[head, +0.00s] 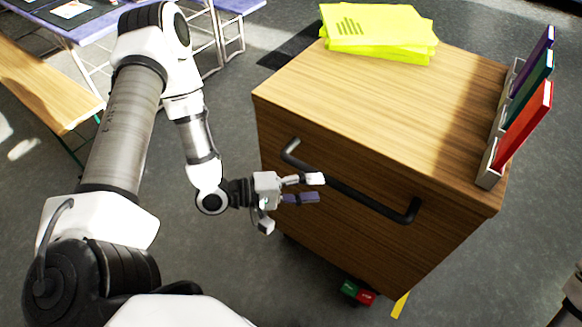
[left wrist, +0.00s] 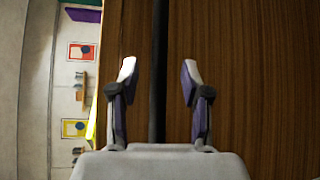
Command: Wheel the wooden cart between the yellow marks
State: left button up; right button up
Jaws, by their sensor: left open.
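The wooden cart (head: 345,205) stands at the centre right of the head view, with a dark bar handle (head: 372,196) across its near side. My left gripper (head: 320,189) is open and empty at the handle's left half, its fingertips close to the bar. In the left wrist view, the handle (left wrist: 159,70) runs between the two spread fingers of the gripper (left wrist: 158,75), with the cart's wood (left wrist: 250,70) behind; I cannot tell whether they touch. A yellow mark (head: 400,304) shows on the floor by the cart's lower right. My right gripper is out of view.
Yellow-green papers (head: 378,28) and a rack (head: 490,160) with coloured folders lie on the cart top. A red and green box-like item (head: 358,292) is low at the cart's front. A table (head: 100,25) and wooden bench (head: 45,75) stand at upper left.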

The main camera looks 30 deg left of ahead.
pick_arm(q)
jog(key=shift+v, duration=2.55)
jog(key=s+d+f+m+g+y+p, duration=0.4)
jog(key=s+d+f+g+p, duration=0.2)
jog(key=s+d+g+p, duration=0.15)
jog(key=s+a+f+m+g+y, duration=0.3)
jog(key=s+a+f+m+y, duration=0.2)
jog(key=a+y, duration=0.3)
jog(key=shift+s+a+f+m+g, duration=0.25)
jog(key=shift+s+m+g, duration=0.15)
jog(key=shift+s, duration=0.45)
